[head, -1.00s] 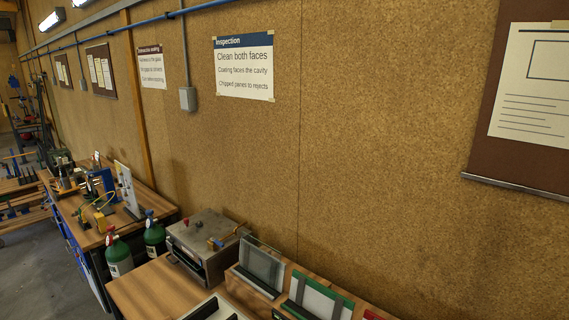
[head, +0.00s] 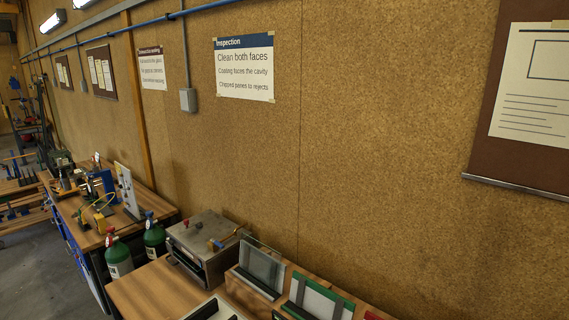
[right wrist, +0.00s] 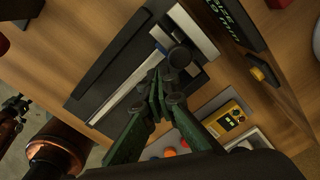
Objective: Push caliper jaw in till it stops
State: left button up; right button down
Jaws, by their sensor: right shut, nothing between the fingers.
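In the right wrist view a caliper with a long pale silver beam (right wrist: 128,98) lies slantwise on a dark grey holder (right wrist: 88,90). Its wider end and a small blue part are at the upper right of the holder. My right gripper (right wrist: 168,75) has green finger links and dark tips. It is shut with nothing between the tips. The tips are over the caliper beside the upper part of the beam and hide some of it. I cannot tell whether they touch the jaw. The head view shows neither gripper nor the caliper. My left gripper is not in view.
In the right wrist view a yellow device (right wrist: 225,119) sits in a grey tray right of my fingers. A dark block with green lettering (right wrist: 232,18) stands at the top right. The head view shows glass panes in stands (head: 262,268) and a metal box (head: 205,240) by the wall.

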jog(key=shift+f+b, duration=1.2)
jog(key=shift+f, duration=0.2)
jog(key=shift+w+d+r+b, duration=0.1)
jog(key=shift+w+d+b, duration=0.35)
jog(key=shift+w+d, duration=0.5)
dwell(1.7)
jog(key=shift+s+a, duration=0.1)
jog(key=shift+a, duration=0.2)
jog(key=shift+s+a, duration=0.15)
jog(key=shift+s, duration=0.05)
notch_tip(320, 180, up, 7)
jog(key=p, duration=0.3)
dwell(0.7)
jog(key=shift+s, duration=0.1)
